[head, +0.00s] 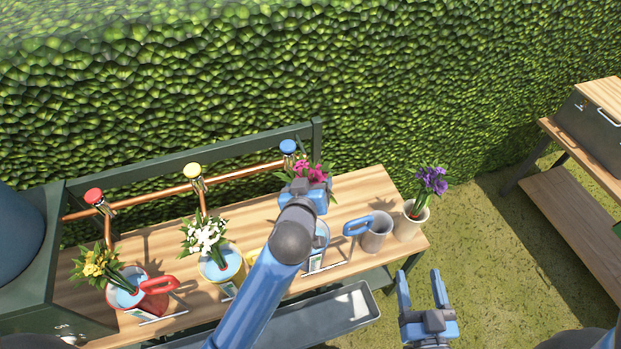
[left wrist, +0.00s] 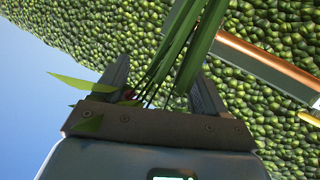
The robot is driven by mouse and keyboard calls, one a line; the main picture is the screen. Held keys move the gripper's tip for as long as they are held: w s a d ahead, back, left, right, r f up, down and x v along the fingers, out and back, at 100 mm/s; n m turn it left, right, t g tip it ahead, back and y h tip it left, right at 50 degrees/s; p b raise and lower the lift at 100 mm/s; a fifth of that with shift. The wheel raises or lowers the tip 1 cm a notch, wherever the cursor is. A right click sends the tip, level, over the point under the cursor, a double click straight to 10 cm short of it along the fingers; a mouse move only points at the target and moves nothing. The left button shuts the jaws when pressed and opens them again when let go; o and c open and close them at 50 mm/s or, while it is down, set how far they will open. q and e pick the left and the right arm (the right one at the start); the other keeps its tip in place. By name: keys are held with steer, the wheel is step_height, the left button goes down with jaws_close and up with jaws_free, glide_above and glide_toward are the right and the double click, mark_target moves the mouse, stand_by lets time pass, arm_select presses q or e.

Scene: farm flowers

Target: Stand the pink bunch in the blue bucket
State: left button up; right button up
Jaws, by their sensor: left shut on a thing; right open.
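The pink bunch (head: 317,172) is at my left gripper (head: 305,190), above the back of the bench near the blue tap. In the left wrist view its green stems (left wrist: 185,50) run between the two fingers of my left gripper (left wrist: 165,90), which is shut on them. The bucket I take for the blue bucket (head: 321,236) stands on the bench below, mostly hidden behind my left arm; a label shows on its front. My right gripper (head: 424,290) is open and empty, off the bench's front edge.
A copper pipe (head: 150,210) with taps runs behind.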

arm_select(q)
step_height(320, 180, down, 9)
steer(key=b, duration=0.7)
stand_by(0.3)
stand_by(0.3)
steer(key=o, duration=1.7)
steer(key=shift+c, duration=0.2)
steer(key=shift+f, duration=0.1)
steer(key=b+v, duration=0.1)
steer(key=v, duration=1)
